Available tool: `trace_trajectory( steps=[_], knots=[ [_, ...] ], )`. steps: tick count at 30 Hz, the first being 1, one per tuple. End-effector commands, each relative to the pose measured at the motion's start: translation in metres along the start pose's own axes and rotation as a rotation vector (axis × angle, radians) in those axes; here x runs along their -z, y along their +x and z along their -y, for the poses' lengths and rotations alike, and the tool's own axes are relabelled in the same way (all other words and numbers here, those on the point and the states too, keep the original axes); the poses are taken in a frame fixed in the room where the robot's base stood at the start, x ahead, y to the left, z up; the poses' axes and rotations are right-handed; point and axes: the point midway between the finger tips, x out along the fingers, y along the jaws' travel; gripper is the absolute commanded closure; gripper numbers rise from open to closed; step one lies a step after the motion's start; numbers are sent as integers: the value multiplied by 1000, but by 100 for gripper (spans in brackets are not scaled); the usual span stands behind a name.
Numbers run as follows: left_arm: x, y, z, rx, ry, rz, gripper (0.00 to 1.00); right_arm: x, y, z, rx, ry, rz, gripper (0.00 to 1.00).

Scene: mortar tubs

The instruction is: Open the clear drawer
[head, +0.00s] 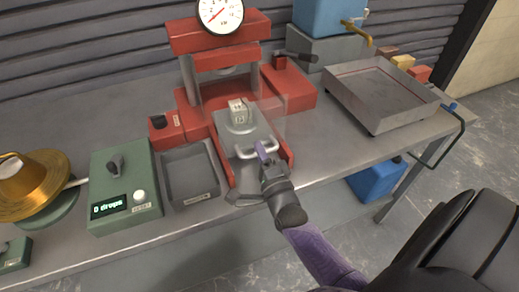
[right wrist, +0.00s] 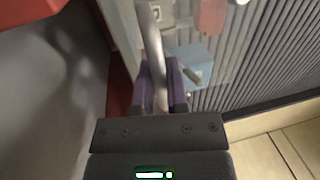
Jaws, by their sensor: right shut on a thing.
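A red press (head: 215,62) with a round dial stands at the back of the bench. A see-through panel (head: 272,113), which looks like part of the clear drawer, stands at the press's front right, and the grey surface and red frame show through it. A pale metal handle (head: 243,154) sits at its front. My right gripper (head: 264,152) is shut on this handle. In the right wrist view the handle (right wrist: 152,40) runs as a bar between the purple fingers (right wrist: 160,85). A small pale cube (head: 239,112) sits on the press's grey plate. My left gripper is not in view.
A green box (head: 125,185) reading "0 drops" and a grey tray (head: 192,175) stand left of the press. A large shallow metal tray (head: 381,95) lies to the right. The bench's front edge (head: 330,178) is close, with open floor beyond it.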

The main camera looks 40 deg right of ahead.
Motion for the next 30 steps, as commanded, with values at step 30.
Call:
trace_trajectory(
  steps=[30],
  knots=[
    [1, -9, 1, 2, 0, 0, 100, 0, -98, 0, -3, 1, 0, 50]
  ],
)
